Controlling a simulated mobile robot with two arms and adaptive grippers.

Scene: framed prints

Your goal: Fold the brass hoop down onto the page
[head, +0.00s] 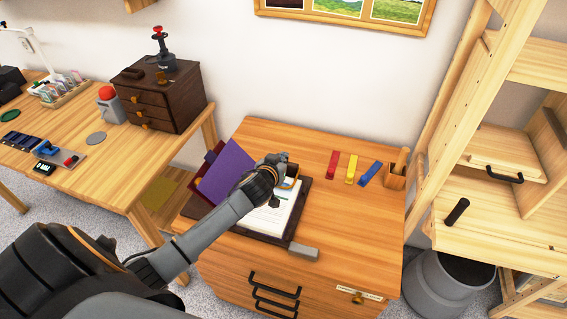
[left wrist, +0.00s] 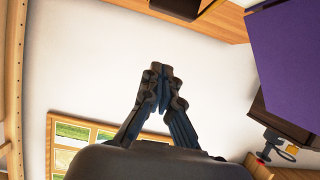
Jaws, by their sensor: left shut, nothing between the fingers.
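An open dark folder lies on the wooden cabinet, with a white page (head: 270,216) and a raised purple cover (head: 226,172). The cover also shows in the left wrist view (left wrist: 292,58). My left gripper (head: 282,165) is over the far part of the page, its fingers shut and empty; its closed fingertips show in the left wrist view (left wrist: 161,82). A small brass-coloured piece, seemingly the hoop (head: 291,183), shows just beside the gripper at the page's top end. The gripper partly hides it, so its tilt and any contact are unclear. My right gripper is out of view.
A grey block (head: 303,251) lies at the folder's near right corner. A wooden shelf (head: 500,222) rises at the right.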

